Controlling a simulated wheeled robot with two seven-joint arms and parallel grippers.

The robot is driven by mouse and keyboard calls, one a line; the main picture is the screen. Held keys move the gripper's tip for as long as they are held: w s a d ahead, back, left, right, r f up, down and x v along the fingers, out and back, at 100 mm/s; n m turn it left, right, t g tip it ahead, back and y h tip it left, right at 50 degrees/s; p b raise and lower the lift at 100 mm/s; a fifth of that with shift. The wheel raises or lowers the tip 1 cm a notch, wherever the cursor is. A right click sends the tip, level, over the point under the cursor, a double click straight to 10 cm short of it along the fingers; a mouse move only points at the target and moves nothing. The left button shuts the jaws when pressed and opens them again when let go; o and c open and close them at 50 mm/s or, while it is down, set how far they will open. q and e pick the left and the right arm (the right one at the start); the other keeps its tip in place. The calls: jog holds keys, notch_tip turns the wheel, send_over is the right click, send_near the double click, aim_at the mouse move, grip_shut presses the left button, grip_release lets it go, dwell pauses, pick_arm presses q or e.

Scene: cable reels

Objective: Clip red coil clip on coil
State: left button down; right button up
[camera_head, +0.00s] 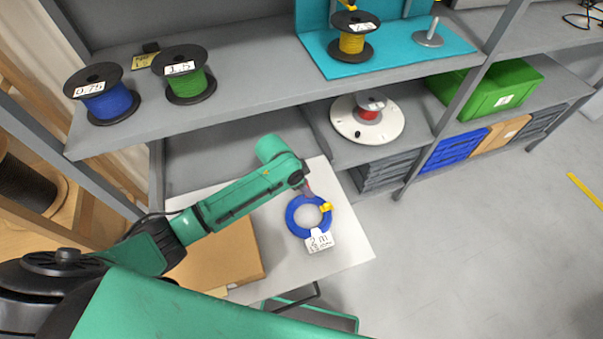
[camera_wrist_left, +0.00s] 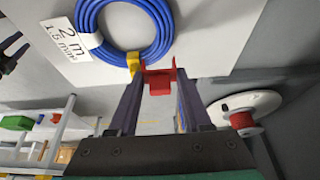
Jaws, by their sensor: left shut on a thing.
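The blue coil (camera_head: 293,217) lies flat on the white table, with a yellow clip (camera_head: 326,207) on its right side and a white label (camera_head: 320,241) at its lower edge. My left gripper (camera_head: 309,192) is at the coil's far edge, pointing down. In the left wrist view its fingers are shut on the red coil clip (camera_wrist_left: 159,80), prongs facing the coil (camera_wrist_left: 158,35). The red clip is just beside the yellow clip (camera_wrist_left: 133,62). I cannot tell whether it touches the coil.
The white table (camera_head: 345,251) also bears a cardboard box (camera_head: 226,252) on the left. A grey shelf (camera_head: 240,88) with cable reels stands behind. Bare tabletop lies right of the coil.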

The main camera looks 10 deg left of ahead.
pick_arm(q)
jog(key=shift+w+a, duration=0.4)
jog(key=shift+a, duration=0.25)
jog(key=shift+f, duration=0.3)
notch_tip(320, 180, down, 4)
jog(key=b, duration=0.5)
jog(key=shift+f, duration=0.15)
pick_arm(e)
jog(key=f, duration=0.3)
jog(key=w+f, duration=0.1)
jog(key=shift+d+f, duration=0.15)
jog(key=shift+d, duration=0.1)
pick_arm(q)
jog(key=shift+s, duration=0.1)
pick_arm(e)
jog(key=shift+r, duration=0.25)
jog(key=shift+a, duration=0.1)
pick_arm(q)
jog(key=shift+f+p, duration=0.15)
jog(key=shift+p, duration=0.25)
pick_arm(e)
jog(key=shift+r, duration=0.15)
